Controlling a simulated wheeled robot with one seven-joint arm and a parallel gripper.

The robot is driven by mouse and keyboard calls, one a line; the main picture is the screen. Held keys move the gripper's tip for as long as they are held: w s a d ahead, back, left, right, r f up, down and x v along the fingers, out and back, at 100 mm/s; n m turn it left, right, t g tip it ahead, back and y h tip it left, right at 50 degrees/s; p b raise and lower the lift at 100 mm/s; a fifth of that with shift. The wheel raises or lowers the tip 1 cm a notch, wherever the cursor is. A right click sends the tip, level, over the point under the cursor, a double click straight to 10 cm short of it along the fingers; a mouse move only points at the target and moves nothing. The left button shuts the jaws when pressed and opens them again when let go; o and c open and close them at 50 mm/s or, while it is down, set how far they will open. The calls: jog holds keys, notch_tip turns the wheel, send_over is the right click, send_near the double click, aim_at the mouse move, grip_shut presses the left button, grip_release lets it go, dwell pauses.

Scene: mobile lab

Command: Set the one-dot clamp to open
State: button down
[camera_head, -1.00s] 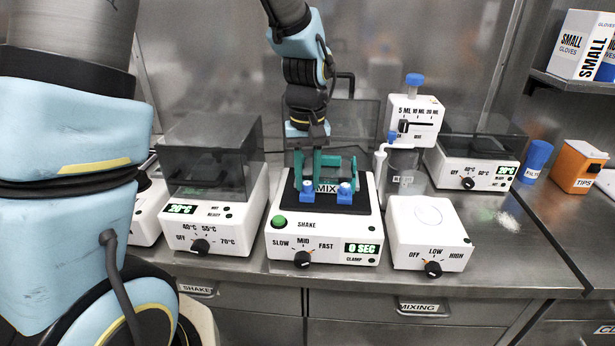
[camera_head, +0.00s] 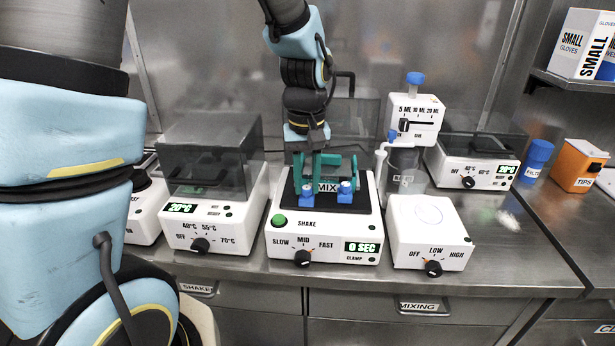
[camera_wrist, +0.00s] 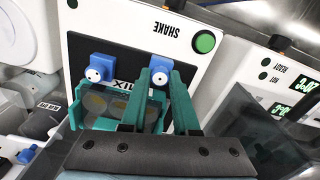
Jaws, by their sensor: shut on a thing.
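The shaker (camera_head: 350,222) stands in the middle of the bench, with a teal rack (camera_wrist: 103,122) labelled MIX on its black platform. Two blue clamps with white round faces sit at the front of the platform. The clamp nearer the green button, on the left in the head view (camera_head: 306,198), looks like the one-dot clamp (camera_wrist: 161,70). The other clamp (camera_head: 345,194), farther right, seems to have two dots and also shows in the wrist view (camera_wrist: 97,70). My gripper (camera_wrist: 160,82) points down, its teal fingers shut on the one-dot clamp. The fingers partly hide it.
A heater with a dark lid (camera_head: 212,150) stands close on the left. A white box with a LOW/HIGH knob (camera_head: 430,235) and a dispenser (camera_head: 414,120) stand on the right. The green SHAKE button (camera_head: 279,221) is near the held clamp. The display reads 0 SEC.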

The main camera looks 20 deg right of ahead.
aim_at(307, 189)
jog(key=c, duration=0.7)
grip_release()
jog(key=shift+s, duration=0.15)
jog(key=shift+o, duration=0.2)
notch_tip(307, 189, up, 11)
jog(key=b, duration=0.1)
jog(key=shift+s+f, duration=0.1)
